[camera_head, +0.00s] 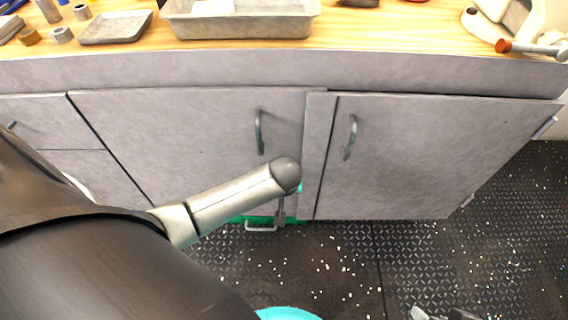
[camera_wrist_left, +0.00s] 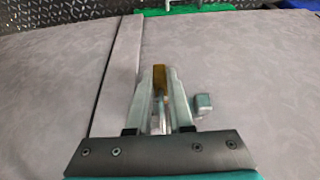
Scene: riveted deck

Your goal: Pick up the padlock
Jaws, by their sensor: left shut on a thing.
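My left gripper (camera_head: 281,216) hangs in front of the lower cabinet doors, mostly hidden behind my own wrist in the head view. In the left wrist view its two grey fingers (camera_wrist_left: 160,78) are shut on a small brass-brown thing, which looks like the padlock (camera_wrist_left: 159,80). A thin grey rod, perhaps its shackle, shows between the fingers below the brass part. The padlock cannot be made out in the head view. Parts of what looks like my right gripper (camera_head: 440,314) show at the bottom edge, cut off by the frame.
The grey cabinet (camera_head: 420,150) has curved door handles. On its wooden top (camera_head: 350,28) stand a grey tray (camera_head: 240,28), a smaller tray (camera_head: 115,27) and small parts. A green thing (camera_wrist_left: 190,5) with a metal bar is low by the cabinet. Dark speckled floor (camera_head: 340,265) lies in front.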

